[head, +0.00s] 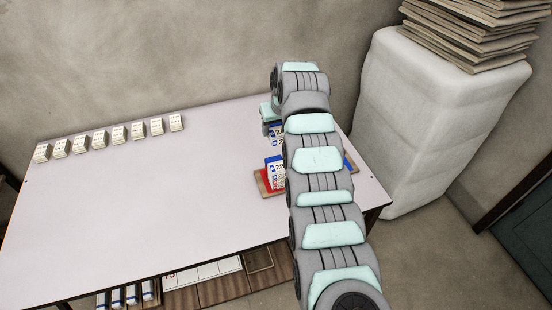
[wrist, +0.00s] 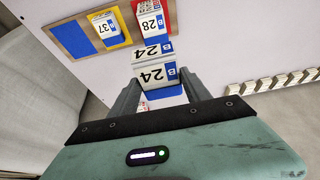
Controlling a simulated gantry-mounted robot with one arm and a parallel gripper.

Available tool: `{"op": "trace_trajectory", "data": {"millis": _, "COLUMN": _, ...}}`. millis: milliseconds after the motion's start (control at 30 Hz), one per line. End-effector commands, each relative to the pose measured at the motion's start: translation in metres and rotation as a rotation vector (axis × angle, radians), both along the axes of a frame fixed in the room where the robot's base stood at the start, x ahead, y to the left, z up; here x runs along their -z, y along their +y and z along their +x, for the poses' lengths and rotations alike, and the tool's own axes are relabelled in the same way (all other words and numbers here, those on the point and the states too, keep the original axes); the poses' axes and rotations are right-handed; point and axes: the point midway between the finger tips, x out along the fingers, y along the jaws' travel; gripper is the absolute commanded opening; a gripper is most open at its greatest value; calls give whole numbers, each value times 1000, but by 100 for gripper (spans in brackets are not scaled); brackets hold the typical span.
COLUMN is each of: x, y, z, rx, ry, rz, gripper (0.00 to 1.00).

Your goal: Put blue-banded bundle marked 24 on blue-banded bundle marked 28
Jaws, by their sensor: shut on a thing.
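My gripper (wrist: 157,80) is shut on a white bundle marked 24 (wrist: 156,73), with its fingers on either side. The marking shows on two faces of this bundle, and its blue band shows partly. In the head view the held bundle (head: 276,130) is under my gripper (head: 270,117), partly hidden by my arm. The blue-banded bundle marked 28 (wrist: 152,27) is on the red part of a brown board, just beyond the held bundle in the wrist view. It also shows in the head view (head: 275,174). The two bundles look apart.
A bundle marked 37 (wrist: 106,27) is on the yellow part of the brown board (wrist: 72,40). Several white bundles (head: 119,134) stand in a row at the table's back left. The middle of the table (head: 150,200) is clear. A tall wrapped block (head: 430,110) stands right.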

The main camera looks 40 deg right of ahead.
Motion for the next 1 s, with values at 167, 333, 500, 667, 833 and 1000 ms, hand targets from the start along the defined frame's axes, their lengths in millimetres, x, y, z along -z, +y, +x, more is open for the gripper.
{"op": "trace_trajectory", "data": {"millis": 167, "x": 52, "y": -1, "z": -2, "rx": 2, "ry": 2, "rz": 2, "gripper": 15}}
{"op": "trace_trajectory", "data": {"millis": 333, "x": 90, "y": 0, "z": -1, "rx": 1, "ry": 4, "rz": 2, "gripper": 15}}
{"op": "trace_trajectory", "data": {"millis": 500, "x": 103, "y": -1, "z": -1, "rx": 1, "ry": -1, "rz": -1, "gripper": 15}}
{"op": "trace_trajectory", "data": {"millis": 667, "x": 126, "y": 1, "z": -1, "rx": -2, "ry": 5, "rz": 1, "gripper": 15}}
{"op": "trace_trajectory", "data": {"millis": 833, "x": 132, "y": -1, "z": 0, "rx": 2, "ry": -2, "rz": -2, "gripper": 15}}
{"op": "trace_trajectory", "data": {"millis": 1000, "x": 132, "y": -1, "z": 0, "rx": 1, "ry": -1, "rz": -2, "gripper": 15}}
